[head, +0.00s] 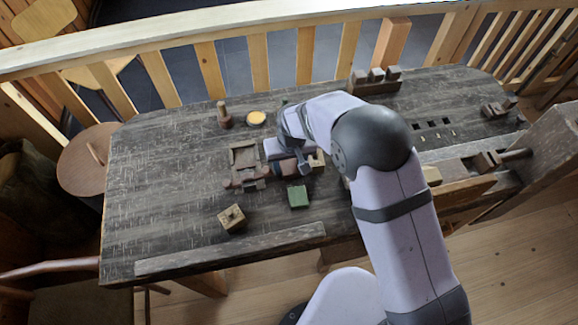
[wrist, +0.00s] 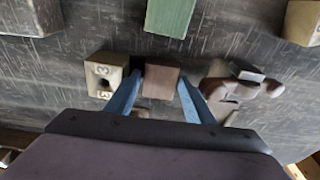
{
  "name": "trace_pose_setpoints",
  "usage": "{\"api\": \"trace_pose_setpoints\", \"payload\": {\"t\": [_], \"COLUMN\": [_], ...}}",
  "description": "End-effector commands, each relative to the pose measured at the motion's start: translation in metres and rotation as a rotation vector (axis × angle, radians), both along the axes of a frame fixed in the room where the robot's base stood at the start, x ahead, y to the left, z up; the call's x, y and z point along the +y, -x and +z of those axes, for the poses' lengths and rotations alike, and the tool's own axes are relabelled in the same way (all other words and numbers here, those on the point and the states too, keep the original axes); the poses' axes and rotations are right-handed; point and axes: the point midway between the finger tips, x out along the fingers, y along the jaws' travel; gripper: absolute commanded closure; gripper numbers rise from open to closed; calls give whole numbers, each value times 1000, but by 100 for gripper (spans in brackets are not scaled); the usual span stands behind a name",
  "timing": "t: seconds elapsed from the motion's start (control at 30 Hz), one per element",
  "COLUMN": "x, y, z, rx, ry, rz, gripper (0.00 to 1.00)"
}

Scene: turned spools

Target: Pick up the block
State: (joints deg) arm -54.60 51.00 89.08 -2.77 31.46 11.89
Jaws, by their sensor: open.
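My gripper (wrist: 159,78) is open, with its two blue fingers on either side of a reddish-brown block (wrist: 160,82) in the wrist view. Whether either finger touches it I cannot tell. In the head view my gripper (head: 288,163) is low over the middle of the table, and the reddish-brown block (head: 288,169) shows partly behind it. A tan block (wrist: 104,74) marked with a 3 stands close beside the left finger in the wrist view. A green block (wrist: 170,16) lies beyond the fingertips; it also shows in the head view (head: 298,197).
A brown wooden assembly (wrist: 240,82) is close to the right finger. A tan block (head: 232,218) sits at the table's front left. A peg (head: 224,117) and a yellow disc (head: 256,118) stand behind. The dark table (head: 160,200) has clear room on the left.

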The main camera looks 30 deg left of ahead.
Motion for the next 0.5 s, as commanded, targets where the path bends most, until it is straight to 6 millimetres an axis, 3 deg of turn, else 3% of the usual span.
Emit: {"api": "trace_pose_setpoints", "payload": {"t": [0.03, 0.13, 0.2, 0.5], "x": [0, 0, 0, 0], "y": [0, 0, 0, 0], "z": [0, 0, 0, 3], "rx": [0, 0, 0, -1], "ry": [0, 0, 0, -1], "rz": [0, 0, 0, 0], "gripper": [59, 83, 87, 87]}}
